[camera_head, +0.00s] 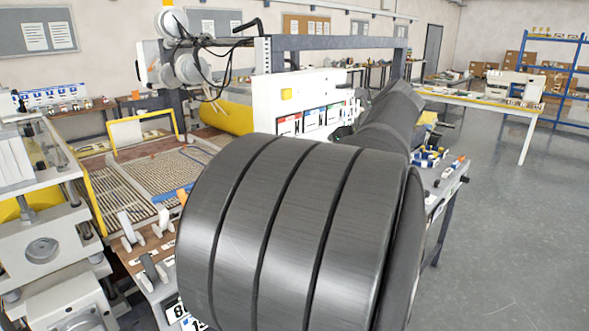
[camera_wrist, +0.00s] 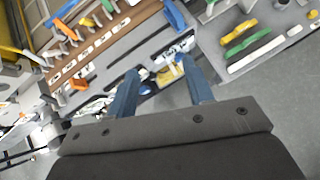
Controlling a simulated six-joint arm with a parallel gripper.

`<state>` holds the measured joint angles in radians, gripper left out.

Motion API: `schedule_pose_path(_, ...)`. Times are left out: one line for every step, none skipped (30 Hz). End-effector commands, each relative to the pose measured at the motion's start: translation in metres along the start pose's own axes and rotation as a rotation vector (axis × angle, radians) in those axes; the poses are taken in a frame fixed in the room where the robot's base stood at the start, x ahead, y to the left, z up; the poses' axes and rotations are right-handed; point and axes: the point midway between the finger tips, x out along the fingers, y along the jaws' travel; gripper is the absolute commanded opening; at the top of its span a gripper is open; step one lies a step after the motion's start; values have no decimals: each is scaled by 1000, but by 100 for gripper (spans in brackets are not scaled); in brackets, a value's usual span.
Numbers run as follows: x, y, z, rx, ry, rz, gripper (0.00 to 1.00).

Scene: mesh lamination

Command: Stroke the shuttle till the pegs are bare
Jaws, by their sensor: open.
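My gripper (camera_wrist: 160,68) shows in the wrist view with its two blue fingers apart and nothing held between them. A brown strip (camera_wrist: 93,50) with a row of pale slots lies to the left of the fingers. Orange, green and blue pieces stand along that strip, and a blue piece (camera_wrist: 174,15) lies ahead of the fingers. I cannot tell which piece is the shuttle or the pegs. In the camera_head view a blue bar (camera_head: 172,194) lies at the near edge of a mesh bed (camera_head: 181,168). My own arm hides the gripper there.
A grey tray at the right holds a yellow piece (camera_wrist: 240,33), a green piece (camera_wrist: 248,43) and a white bar (camera_wrist: 250,55). A white panel (camera_head: 270,100) and a yellow roll (camera_head: 228,117) stand behind the bed. Open floor (camera_head: 500,220) lies to the right.

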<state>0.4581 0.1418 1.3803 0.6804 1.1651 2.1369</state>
Motion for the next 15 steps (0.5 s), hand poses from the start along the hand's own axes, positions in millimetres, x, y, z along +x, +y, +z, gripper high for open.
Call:
schedule_pose_path(19,-6,-9,-17,-8,59,38)
schedule_pose_path(30,-8,-13,-36,-22,96,38)
schedule_pose_path(44,-12,-19,-61,-47,147,38)
schedule_pose_path(54,-14,-23,-80,-71,183,38)
schedule_pose_path(63,-16,-27,-99,-98,216,38)
schedule_pose_path(75,-20,-32,-124,-137,255,38)
schedule_pose_path(83,-24,-36,-142,-169,281,38)
schedule_pose_path(91,-27,-39,-160,-205,305,38)
schedule_pose_path(102,-32,-44,-181,-255,329,38)
schedule_pose_path(109,-36,-48,-197,-294,345,38)
schedule_pose_path(116,-40,-53,-212,-335,357,38)
schedule_pose_path(125,-46,-58,-232,-392,366,38)
schedule_pose_path(131,-51,-62,-245,-435,369,38)
schedule_pose_path(136,-56,-66,-258,-477,366,38)
schedule_pose_path(143,-63,-71,-274,-531,360,38)
